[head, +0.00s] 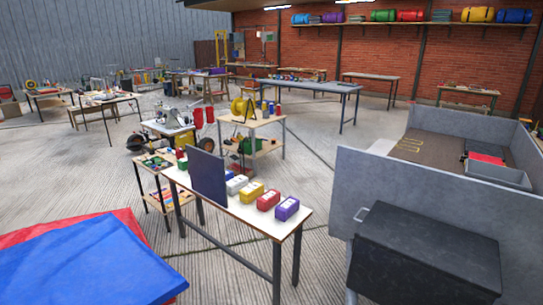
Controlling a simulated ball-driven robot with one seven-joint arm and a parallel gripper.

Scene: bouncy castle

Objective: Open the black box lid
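A black box (420,258) with a flat dark lid (428,235) stands at the lower right in the head view. The lid lies flat and looks shut. A pale, loop-shaped handle (362,212) sticks out at the box's left end. My gripper is not in this view.
A grey panelled enclosure (375,170) stands right behind the box, with a grey tray (497,172) inside. A table (250,215) with coloured boxes and an upright dark panel (207,177) stands left of it. Blue and red sheets (85,265) lie lower left. Bare floor (225,275) lies between.

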